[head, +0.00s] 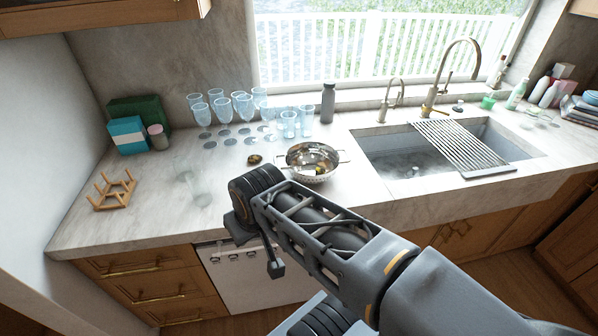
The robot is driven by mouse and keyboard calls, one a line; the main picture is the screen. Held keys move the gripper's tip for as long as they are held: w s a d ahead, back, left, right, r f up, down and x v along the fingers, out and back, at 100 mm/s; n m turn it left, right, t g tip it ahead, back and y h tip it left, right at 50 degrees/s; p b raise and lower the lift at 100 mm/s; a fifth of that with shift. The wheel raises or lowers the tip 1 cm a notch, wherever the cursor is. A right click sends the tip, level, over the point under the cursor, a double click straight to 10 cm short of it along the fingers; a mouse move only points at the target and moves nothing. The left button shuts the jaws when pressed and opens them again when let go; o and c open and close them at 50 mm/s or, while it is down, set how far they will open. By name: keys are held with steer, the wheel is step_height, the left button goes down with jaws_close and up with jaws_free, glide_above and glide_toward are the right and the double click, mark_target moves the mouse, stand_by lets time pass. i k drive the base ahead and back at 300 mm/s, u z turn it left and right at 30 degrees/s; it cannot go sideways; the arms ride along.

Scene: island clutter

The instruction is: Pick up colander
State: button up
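The colander (296,176) is a shiny metal bowl with perforated sides and two side handles. It sits upright on the counter, left of the sink, in the head view. Something small and yellow with dark bits lies inside it. My arm crosses the lower right of the view and its far joint is just left of and nearer than the colander. A small dark end piece, perhaps part of my gripper (275,268), shows below that joint in front of the white appliance. Its fingers cannot be made out. Nothing of mine visibly touches the colander.
Several clear blue glasses (244,106) stand behind the colander, with a grey bottle (328,103) to their right. A small brown item (255,160) lies left of it. The sink (405,157) with a drying rack (466,147) is right. A wooden rack (115,190) stands far left.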

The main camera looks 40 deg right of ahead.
mark_target(301, 159)
steer(key=k, duration=0.65)
steer(key=z, duration=0.95)
steer(key=i, duration=1)
steer(key=k, duration=0.5)
steer(key=u, duration=3.4)
steer(key=k, duration=1.1)
steer(key=z, duration=1)
steer(key=i, duration=0.55)
steer(key=u, duration=0.05)
